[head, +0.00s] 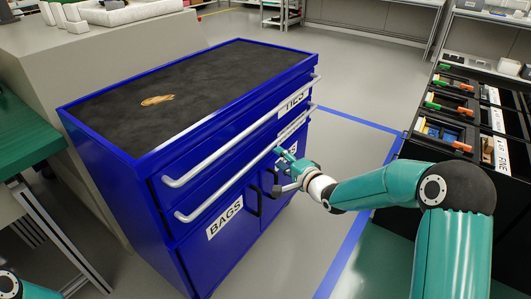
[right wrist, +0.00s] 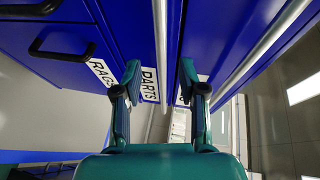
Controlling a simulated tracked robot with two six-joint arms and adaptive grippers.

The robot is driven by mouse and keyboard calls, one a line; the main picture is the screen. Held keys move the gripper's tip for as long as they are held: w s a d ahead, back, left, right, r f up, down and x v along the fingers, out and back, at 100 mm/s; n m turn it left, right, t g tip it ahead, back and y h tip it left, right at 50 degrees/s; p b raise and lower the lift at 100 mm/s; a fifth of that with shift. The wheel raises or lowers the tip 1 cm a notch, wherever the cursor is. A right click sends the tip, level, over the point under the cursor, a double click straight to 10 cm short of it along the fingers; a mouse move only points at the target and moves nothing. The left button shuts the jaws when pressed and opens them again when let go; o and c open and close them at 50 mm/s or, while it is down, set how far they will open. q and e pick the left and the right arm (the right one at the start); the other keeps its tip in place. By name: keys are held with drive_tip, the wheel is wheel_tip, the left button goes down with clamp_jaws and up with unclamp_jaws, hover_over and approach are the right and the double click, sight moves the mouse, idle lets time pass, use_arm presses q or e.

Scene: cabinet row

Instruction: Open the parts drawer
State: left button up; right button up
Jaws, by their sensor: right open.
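The blue cabinet (head: 165,165) has two stacked drawers above two doors. The parts drawer is the lower one and looks shut; its long silver handle (head: 222,189) runs along the front. Its PARTS label (right wrist: 149,85) reads clearly in the right wrist view, where its handle (right wrist: 160,40) also shows. My right gripper (head: 282,162) is at the cabinet front near the right part of that handle. In the right wrist view my right gripper (right wrist: 159,75) is open, with the handle between its fingers; I cannot tell whether they touch it. My left gripper is out of view.
The upper drawer has a TIES label (head: 293,100) and its own silver handle (head: 240,132). The BAGS door (head: 225,217) lies below, with black door handles beside my right gripper. A black bin rack (head: 450,110) stands at right. Grey floor lies between.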

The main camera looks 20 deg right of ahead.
sight(269, 150)
drive_tip(key=b+x, duration=0.1)
drive_tip(key=x, duration=0.6)
drive_tip(key=shift+w+a+f, duration=0.1)
drive_tip(key=shift+w+f, duration=0.05)
drive_tip(key=shift+w, duration=0.2)
clamp_jaws()
